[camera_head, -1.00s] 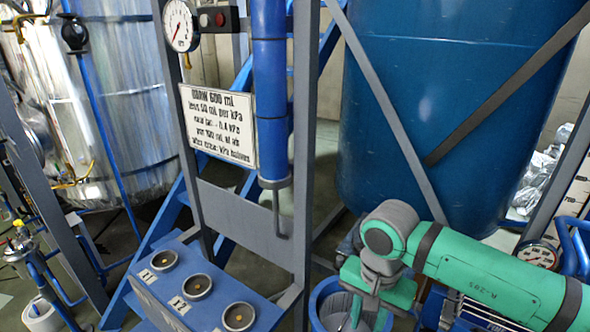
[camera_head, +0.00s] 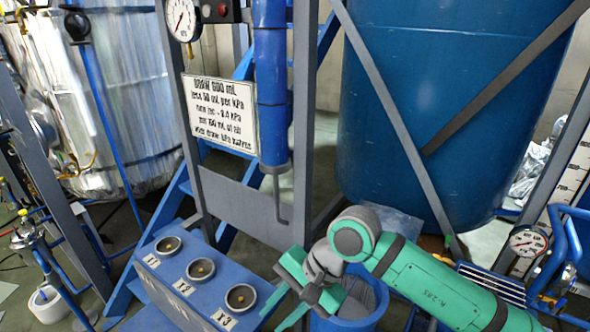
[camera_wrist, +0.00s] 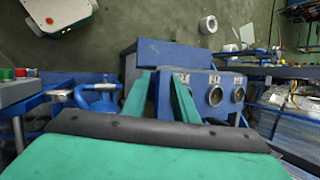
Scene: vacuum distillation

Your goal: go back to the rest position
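My gripper (camera_wrist: 160,90) shows two green fingers standing apart in the wrist view, with nothing seen between them. It is open and empty. In the head view my gripper (camera_head: 282,297) is at the lower middle, just right of the blue block with the round sockets. It is in front of the blue bucket (camera_head: 366,312) and hides part of it. The blue socket block (camera_head: 170,290), labelled Y1, Y2 and Y3, also shows beyond the fingers in the wrist view (camera_wrist: 205,65).
A grey frame post (camera_head: 303,120) and a blue pipe (camera_head: 270,90) rise behind my gripper. A large blue tank (camera_head: 430,130) fills the upper right. A sign (camera_head: 220,113) and a gauge (camera_head: 181,18) hang on the frame. Another gauge (camera_head: 528,241) is at the right.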

